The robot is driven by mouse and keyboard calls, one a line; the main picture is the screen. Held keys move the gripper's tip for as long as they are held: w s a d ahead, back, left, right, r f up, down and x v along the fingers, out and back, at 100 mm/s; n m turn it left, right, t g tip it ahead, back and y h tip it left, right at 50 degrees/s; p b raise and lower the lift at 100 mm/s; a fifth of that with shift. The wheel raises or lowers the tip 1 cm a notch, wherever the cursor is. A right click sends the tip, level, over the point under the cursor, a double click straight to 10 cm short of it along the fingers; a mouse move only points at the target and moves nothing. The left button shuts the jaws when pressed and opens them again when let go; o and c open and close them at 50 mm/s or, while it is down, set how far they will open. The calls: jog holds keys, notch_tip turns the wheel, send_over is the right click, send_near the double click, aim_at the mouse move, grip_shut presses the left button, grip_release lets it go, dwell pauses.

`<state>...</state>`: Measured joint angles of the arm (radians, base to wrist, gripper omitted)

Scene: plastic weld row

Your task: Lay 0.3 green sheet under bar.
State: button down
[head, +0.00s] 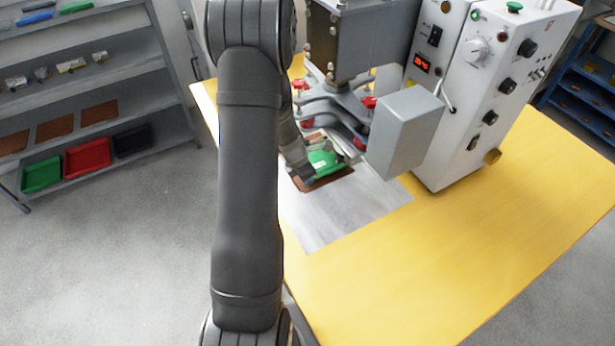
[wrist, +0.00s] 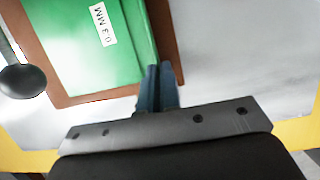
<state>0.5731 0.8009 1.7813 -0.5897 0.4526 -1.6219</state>
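The green sheet (wrist: 90,40) carries a white label reading 0.3 MM. It lies over a brown sheet (wrist: 168,45), whose border shows around it. In the head view the green sheet (head: 322,159) is at the press, by the bar (head: 347,136), partly hidden by my arm and the press; how far it reaches under the bar I cannot tell. My gripper (wrist: 159,68) has its two dark fingers close together at the green sheet's near corner and looks shut on its edge. In the head view my gripper (head: 300,168) is low over the brown sheet.
A grey metal plate (head: 345,215) lies on the yellow table (head: 470,250). A grey block (head: 405,135) of the press overhangs close to the right of the sheet. A white control box (head: 485,90) stands behind. A shelf (head: 100,75) with trays and brown sheets is at left.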

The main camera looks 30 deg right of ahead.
jog(key=shift+f, duration=0.15)
dwell(0.6)
jog(key=c, duration=1.6)
grip_release()
jog(key=shift+o, duration=0.2)
jog(key=shift+d+v, duration=0.2)
jog(key=shift+v, duration=0.6)
jog(key=shift+d+v, duration=0.15)
jog(key=shift+v, duration=0.65)
jog(key=shift+a+r, duration=0.2)
jog(key=shift+a, duration=1.1)
jog(key=shift+a+r, duration=0.25)
jog(key=shift+a, duration=1.05)
jog(key=shift+a+r, duration=0.2)
jog(key=shift+a, duration=1.1)
jog(key=shift+d, duration=0.1)
